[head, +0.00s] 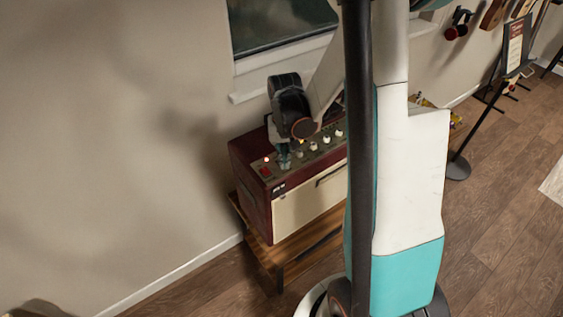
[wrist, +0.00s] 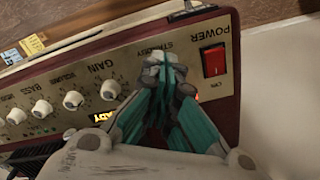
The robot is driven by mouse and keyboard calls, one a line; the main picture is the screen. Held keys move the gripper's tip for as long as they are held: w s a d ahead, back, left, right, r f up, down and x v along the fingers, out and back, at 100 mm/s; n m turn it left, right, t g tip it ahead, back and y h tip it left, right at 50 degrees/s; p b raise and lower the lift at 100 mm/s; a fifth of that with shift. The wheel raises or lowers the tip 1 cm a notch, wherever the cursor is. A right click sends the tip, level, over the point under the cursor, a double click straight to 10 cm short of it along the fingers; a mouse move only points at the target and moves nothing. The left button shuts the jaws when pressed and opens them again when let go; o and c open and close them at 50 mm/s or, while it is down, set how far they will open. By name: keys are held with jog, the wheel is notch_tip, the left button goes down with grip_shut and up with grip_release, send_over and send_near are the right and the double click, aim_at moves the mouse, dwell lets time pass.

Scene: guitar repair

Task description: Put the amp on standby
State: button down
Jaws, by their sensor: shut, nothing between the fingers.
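The amp (head: 258,200) is a dark red box with a cream front, standing beside the wall. Its top panel shows upside down in the wrist view, with a red POWER switch (wrist: 214,62) at the right, a STANDBY label (wrist: 179,47) and a GAIN knob (wrist: 110,90). My gripper (head: 284,160) is over the panel near its left end. In the wrist view my gripper (wrist: 164,68) is shut and empty, its fingertips at the STANDBY label. The fingers hide whatever control sits there. An amber-lit label (wrist: 104,116) shows partly beside the fingers, reading "ADY".
The amp stands on a low wooden bench (head: 262,252) under a window (head: 280,22). More white knobs (wrist: 42,111) line the panel. A sign on a stand (head: 515,48) is at the upper right. My arm hides the amp's right part; wood floor is open at the right.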

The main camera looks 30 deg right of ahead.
jog(key=shift+f, duration=0.15)
jog(key=shift+r+p, duration=2.1)
jog(key=shift+r, duration=1.45)
